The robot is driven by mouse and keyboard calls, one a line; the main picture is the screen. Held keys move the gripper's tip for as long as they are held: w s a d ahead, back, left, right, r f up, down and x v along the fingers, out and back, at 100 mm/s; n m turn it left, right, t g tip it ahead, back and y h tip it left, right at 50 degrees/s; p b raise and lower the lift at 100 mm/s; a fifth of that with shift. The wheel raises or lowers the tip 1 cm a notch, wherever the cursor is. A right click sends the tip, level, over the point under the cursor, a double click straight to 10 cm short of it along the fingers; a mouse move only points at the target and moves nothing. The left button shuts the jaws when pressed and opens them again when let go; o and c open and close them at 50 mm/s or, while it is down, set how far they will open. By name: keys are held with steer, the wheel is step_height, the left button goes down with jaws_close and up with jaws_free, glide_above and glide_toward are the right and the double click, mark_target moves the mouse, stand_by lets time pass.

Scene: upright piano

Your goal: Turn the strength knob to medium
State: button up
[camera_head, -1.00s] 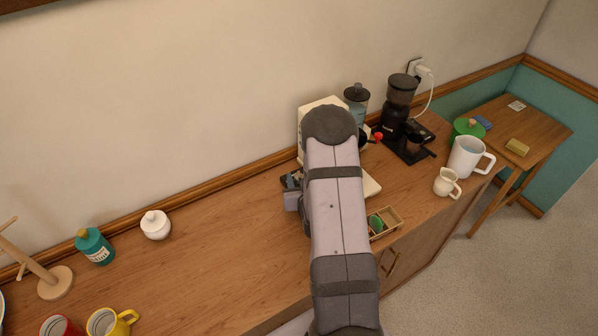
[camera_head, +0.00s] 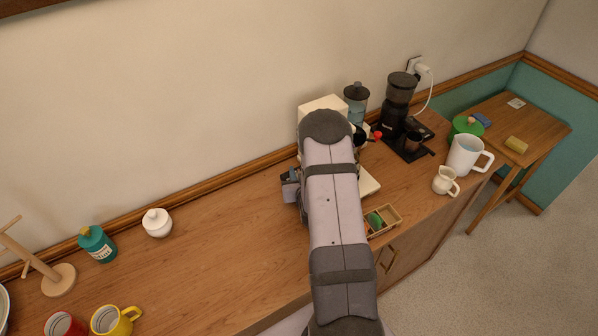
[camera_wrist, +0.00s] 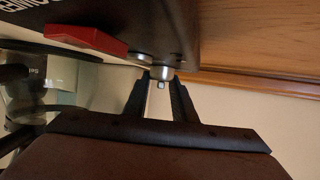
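The cream coffee machine (camera_head: 322,104) stands against the wall in the head view, mostly hidden behind my arm. The wrist view shows its dark panel (camera_wrist: 165,25) close up, with a small silver knob (camera_wrist: 161,73) on it. My gripper (camera_wrist: 160,78) has its two dark fingertips on either side of this knob, very near or touching. I cannot tell whether they press on it. Another round metal part (camera_wrist: 140,57) sits just left of the knob. No knob label or pointer is readable.
A red switch (camera_wrist: 86,38) is beside the knob, and a glass jar (camera_wrist: 85,85) shows at left. A black grinder (camera_head: 397,105), a wooden box (camera_head: 384,220), a cream jug (camera_head: 445,181) and a white pitcher (camera_head: 467,155) stand nearby.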

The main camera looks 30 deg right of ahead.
steer(key=shift+d+y+b, duration=0.1)
steer(key=shift+y+b, duration=0.2)
steer(key=shift+b, duration=0.05)
steer(key=shift+n+t+y+b, duration=0.4)
steer(key=shift+n+b, duration=0.05)
steer(key=shift+n, duration=0.25)
steer(key=shift+r+n+y+b, duration=0.1)
steer(key=shift+n+y+b, duration=0.7)
steer(key=shift+n+y, duration=0.85)
steer(key=o, duration=1)
steer(key=shift+o, duration=0.2)
